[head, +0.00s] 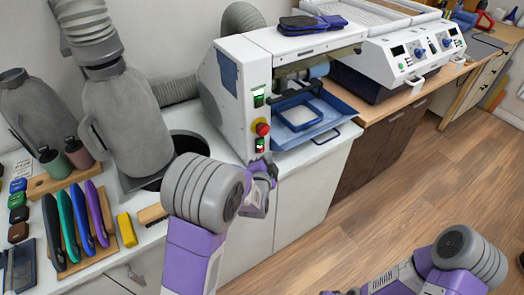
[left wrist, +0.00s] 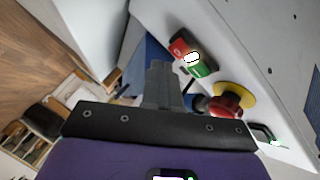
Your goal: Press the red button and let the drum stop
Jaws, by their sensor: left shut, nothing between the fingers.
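The white machine (head: 232,85) has a control panel on its front corner. A red mushroom button on a yellow base (head: 262,128) sits above a small switch with green and red parts (head: 260,145). In the left wrist view the red mushroom button (left wrist: 228,101) is right of my fingers, and the red-and-green switch (left wrist: 190,56) is closer to their tips. My left gripper (head: 264,168) is shut and empty, just below the panel; contact cannot be told. A dark drum (head: 290,88) shows partly inside the machine; its motion cannot be told. My right gripper (head: 340,292) barely shows at the bottom edge.
A blue tray (head: 307,128) juts from the machine's front. Tools on a wooden rack (head: 105,243) and a yellow block (head: 126,228) lie on the left counter. The floor (head: 400,190) at right is clear.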

